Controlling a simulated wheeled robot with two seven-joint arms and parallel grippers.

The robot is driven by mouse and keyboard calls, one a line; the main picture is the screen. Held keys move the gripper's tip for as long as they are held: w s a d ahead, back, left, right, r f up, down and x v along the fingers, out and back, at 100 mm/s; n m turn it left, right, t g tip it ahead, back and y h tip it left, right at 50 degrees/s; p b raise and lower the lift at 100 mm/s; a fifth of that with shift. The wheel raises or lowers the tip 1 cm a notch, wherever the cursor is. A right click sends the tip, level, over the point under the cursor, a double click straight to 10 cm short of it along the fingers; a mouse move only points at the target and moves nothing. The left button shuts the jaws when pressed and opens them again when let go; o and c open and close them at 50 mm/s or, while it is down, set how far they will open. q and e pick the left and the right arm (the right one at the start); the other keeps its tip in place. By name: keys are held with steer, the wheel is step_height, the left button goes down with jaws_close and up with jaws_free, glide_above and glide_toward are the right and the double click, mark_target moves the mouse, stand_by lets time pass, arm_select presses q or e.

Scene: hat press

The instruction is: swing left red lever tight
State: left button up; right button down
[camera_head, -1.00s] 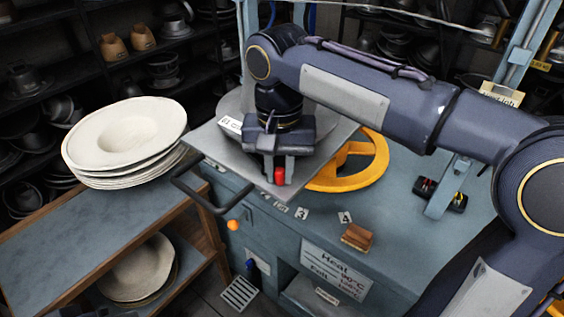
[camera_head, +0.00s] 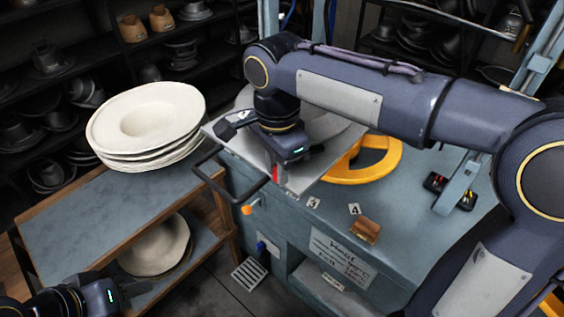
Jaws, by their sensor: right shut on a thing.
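The left red lever (camera_head: 275,176) shows only as a thin red strip at the front of the grey press plate (camera_head: 318,168). My right gripper (camera_head: 275,167) reaches in from the right above the plate. It is turned at an angle and its fingers are shut on the red lever, hiding most of it.
A stack of white hats (camera_head: 147,122) sits on the shelf top (camera_head: 95,215) at left, with more hats below. A black handle bar (camera_head: 222,190) sticks out from the press. A yellow handwheel (camera_head: 372,163) and a wooden block (camera_head: 366,230) are on the right.

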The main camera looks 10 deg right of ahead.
steer(key=shift+w+a+m, duration=0.1)
steer(key=shift+a+m, duration=0.05)
steer(key=shift+m, duration=0.25)
steer(key=c, duration=1.3)
jaws_free()
step_height(320, 180, up, 8)
steer(key=shift+f, duration=0.1)
steer(key=d+n, duration=0.1)
steer(key=d, duration=0.1)
steer(key=s+d+f+n+y, duration=0.1)
steer(key=d, duration=0.1)
steer(key=s+d+f, duration=0.1)
steer(key=d, duration=0.1)
steer(key=shift+s+n+t+y, duration=0.15)
steer(key=shift+n+t+y, duration=0.15)
steer(key=shift+n, duration=0.1)
steer(key=s+d+f+n+t, duration=0.1)
steer(key=s+d+f+n, duration=0.1)
steer(key=s+f+n, duration=0.1)
steer(key=s+d+f+n+t+y, duration=0.1)
steer(key=s+d+f+n+t, duration=0.1)
steer(key=s+f, duration=0.4)
steer(key=s+d+f+n+t+y, duration=0.1)
steer(key=s+d+f+n+t, duration=0.1)
steer(key=s+d+f+n, duration=0.1)
steer(key=shift+s+d+f+n, duration=0.2)
steer(key=shift+s+f+n, duration=0.5)
steer(key=shift+n, duration=0.1)
